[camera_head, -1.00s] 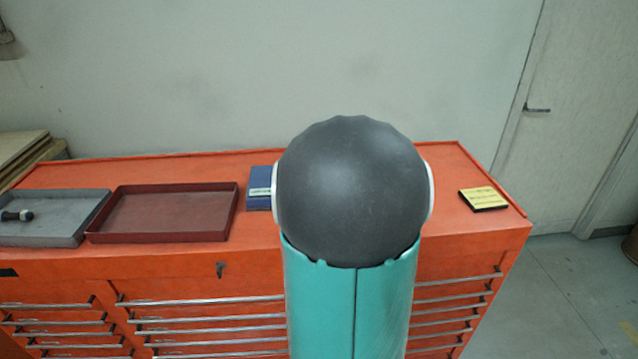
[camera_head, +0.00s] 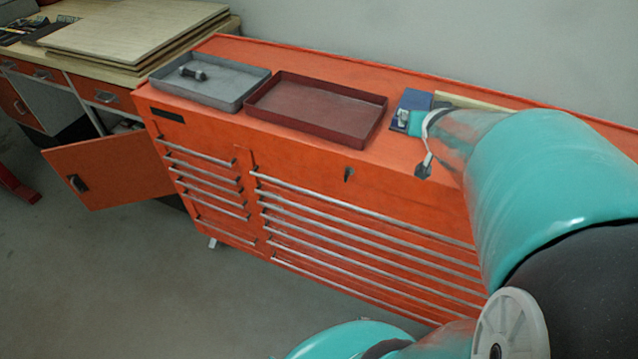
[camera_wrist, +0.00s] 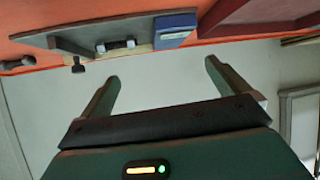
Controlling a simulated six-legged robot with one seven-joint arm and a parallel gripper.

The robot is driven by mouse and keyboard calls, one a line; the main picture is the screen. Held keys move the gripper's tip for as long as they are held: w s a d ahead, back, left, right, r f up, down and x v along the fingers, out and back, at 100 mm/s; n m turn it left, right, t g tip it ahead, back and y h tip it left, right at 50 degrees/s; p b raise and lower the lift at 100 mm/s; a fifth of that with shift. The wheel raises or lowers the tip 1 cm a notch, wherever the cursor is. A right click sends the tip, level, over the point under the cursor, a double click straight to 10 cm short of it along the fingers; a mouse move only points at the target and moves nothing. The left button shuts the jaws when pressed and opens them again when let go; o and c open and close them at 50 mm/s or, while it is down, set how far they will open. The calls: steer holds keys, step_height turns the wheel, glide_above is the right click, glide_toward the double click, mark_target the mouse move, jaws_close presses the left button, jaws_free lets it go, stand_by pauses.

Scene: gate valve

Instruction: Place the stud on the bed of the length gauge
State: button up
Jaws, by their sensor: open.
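In the wrist view my gripper (camera_wrist: 160,70) is open and nothing is between its fingers. Beyond the fingertips is a long grey plate (camera_wrist: 62,43), probably the length gauge, with a dark knob (camera_wrist: 78,66) by it. In the head view a dark stud-like piece (camera_head: 192,73) lies in the grey tray (camera_head: 228,97). My arm hides most of the gauge area there.
An empty dark red tray (camera_head: 345,130) stands between the grey tray and the blue block (camera_head: 415,98) on the orange cabinet (camera_head: 290,170). A wall runs close behind. At left, boards (camera_head: 130,30) lie on a bench, and an orange cabinet door (camera_head: 110,168) hangs open.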

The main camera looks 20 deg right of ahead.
steer(key=s+a+n+g+y, duration=0.1)
steer(key=s+a+n+y, duration=0.1)
steer(key=a, duration=0.8)
steer(key=s+a+n+g+y, duration=0.1)
steer(key=s+a+n+y, duration=0.1)
steer(key=a, duration=0.8)
steer(key=s+a+n+g+y, duration=0.1)
steer(key=s+a+n+y, duration=0.2)
steer(key=a, duration=0.8)
steer(key=shift+s+r+g, duration=0.3)
steer(key=shift+s+r, duration=0.05)
steer(key=shift+s, duration=0.9)
steer(key=shift+c, duration=0.2)
